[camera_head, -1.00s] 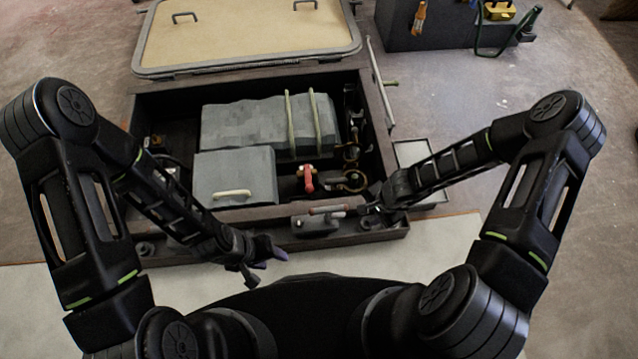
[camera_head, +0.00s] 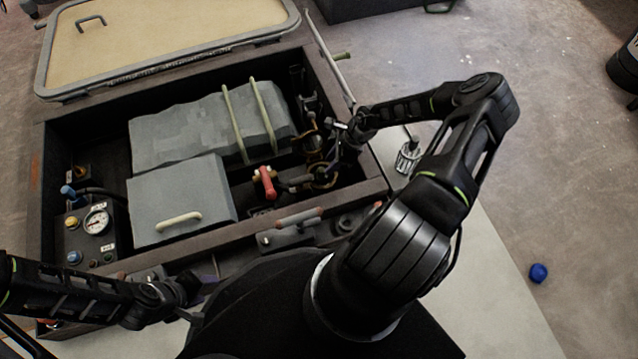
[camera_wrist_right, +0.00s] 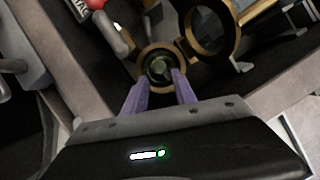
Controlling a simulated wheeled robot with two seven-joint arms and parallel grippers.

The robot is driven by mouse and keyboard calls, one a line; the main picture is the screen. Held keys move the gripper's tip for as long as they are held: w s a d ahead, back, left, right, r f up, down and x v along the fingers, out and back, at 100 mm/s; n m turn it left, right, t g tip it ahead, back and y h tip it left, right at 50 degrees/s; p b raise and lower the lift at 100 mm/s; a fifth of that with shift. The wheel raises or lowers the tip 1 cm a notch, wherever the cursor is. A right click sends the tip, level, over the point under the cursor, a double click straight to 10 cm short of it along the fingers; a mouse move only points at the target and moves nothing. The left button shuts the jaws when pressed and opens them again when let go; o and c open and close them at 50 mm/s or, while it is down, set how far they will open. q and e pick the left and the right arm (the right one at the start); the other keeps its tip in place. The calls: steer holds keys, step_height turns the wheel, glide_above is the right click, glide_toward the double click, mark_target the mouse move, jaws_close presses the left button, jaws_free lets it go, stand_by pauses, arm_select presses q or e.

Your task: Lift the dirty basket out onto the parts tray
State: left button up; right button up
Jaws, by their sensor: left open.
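The strainer's round brass-rimmed opening (camera_wrist_right: 160,65) shows in the right wrist view, with a dark greenish inside that looks like the dirty basket (camera_wrist_right: 159,68). My right gripper (camera_wrist_right: 158,82) has its purple fingers apart at the near rim of this opening. In the head view the strainer (camera_head: 325,176) lies at the box's right end, with the right gripper (camera_head: 338,146) over it and partly hiding it. The parts tray (camera_head: 385,150) is right of the box, mostly behind my right arm. A metallic mesh basket (camera_head: 408,158) stands there. My left gripper (camera_head: 205,288) is open and empty at the box's front.
The brass ring lid (camera_wrist_right: 212,28) stands open beside the opening. A red-handled valve (camera_head: 265,182) is left of the strainer. Grey covered blocks (camera_head: 180,200) fill the box's middle. A gauge panel (camera_head: 92,225) is at left. A blue cap (camera_head: 538,272) lies on the floor.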

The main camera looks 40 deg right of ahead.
mark_target(324, 169)
steer(key=shift+b+x, duration=0.35)
steer(key=shift+x, duration=0.8)
steer(key=b+x, duration=0.2)
steer(key=x, duration=0.2)
steer(key=shift+w+a+f+b, duration=0.1)
steer(key=shift+b, duration=0.3)
steer(key=shift+w+a+f, duration=0.15)
steer(key=shift+f, duration=0.3)
jaws_close()
steer(key=shift+r, duration=0.1)
stand_by(0.4)
